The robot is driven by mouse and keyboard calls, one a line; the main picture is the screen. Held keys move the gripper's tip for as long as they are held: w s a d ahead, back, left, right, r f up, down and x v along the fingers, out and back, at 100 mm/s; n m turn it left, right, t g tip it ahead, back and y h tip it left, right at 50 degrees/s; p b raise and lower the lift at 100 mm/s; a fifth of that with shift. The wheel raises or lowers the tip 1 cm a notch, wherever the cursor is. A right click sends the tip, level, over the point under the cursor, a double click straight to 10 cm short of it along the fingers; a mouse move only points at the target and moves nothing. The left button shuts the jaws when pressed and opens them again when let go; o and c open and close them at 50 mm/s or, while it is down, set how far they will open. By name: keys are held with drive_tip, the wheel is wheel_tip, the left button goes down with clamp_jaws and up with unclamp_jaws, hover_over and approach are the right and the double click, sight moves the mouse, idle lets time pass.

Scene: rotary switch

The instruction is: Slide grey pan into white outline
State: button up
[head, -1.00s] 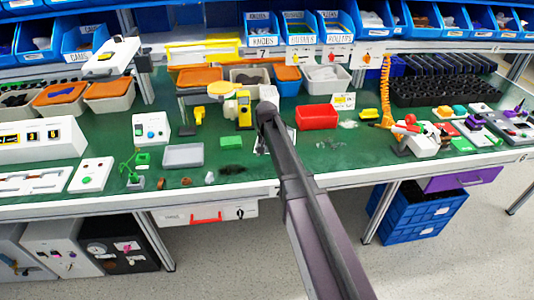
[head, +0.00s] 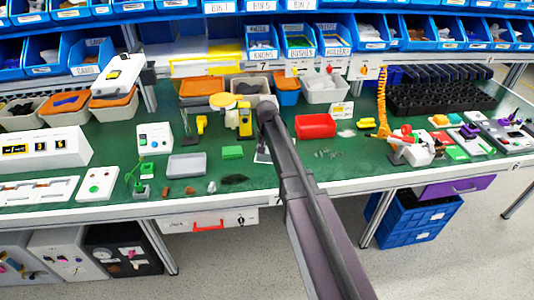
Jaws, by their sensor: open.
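The grey pan (head: 187,166) is a shallow, light grey rectangular tray lying flat on the green bench top, left of my arm. A small white-edged patch (head: 262,155) shows on the bench beside my arm, partly hidden by it. I cannot tell whether this is the white outline. My dark arm reaches from the bottom of the view up over the bench, ending in a rounded dark joint right of the pan. My gripper cannot be made out, and the pan is clear of the visible arm.
A green block (head: 232,152) lies right of the pan, with a dark patch (head: 234,179) in front of it. Small brown pieces lie near the front edge. A green-armed stand (head: 142,176) is left. A red bin (head: 315,126) stands right of my arm.

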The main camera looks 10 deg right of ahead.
wheel_tip(320, 180, up, 8)
drive_tip(key=p, duration=0.8)
drive_tip(key=s+d+f+n+b, duration=0.1)
drive_tip(key=s+d+f+b, duration=0.1)
drive_tip(key=s, duration=0.9)
drive_tip(key=shift+s+d+f+b, duration=0.2)
drive_tip(key=shift+s+d+b, duration=0.15)
drive_tip(key=shift+d+b, duration=0.3)
drive_tip(key=s+d+n, duration=0.2)
drive_tip(key=s+d, duration=0.1)
drive_tip(key=s, duration=0.9)
drive_tip(key=shift+s, duration=0.15)
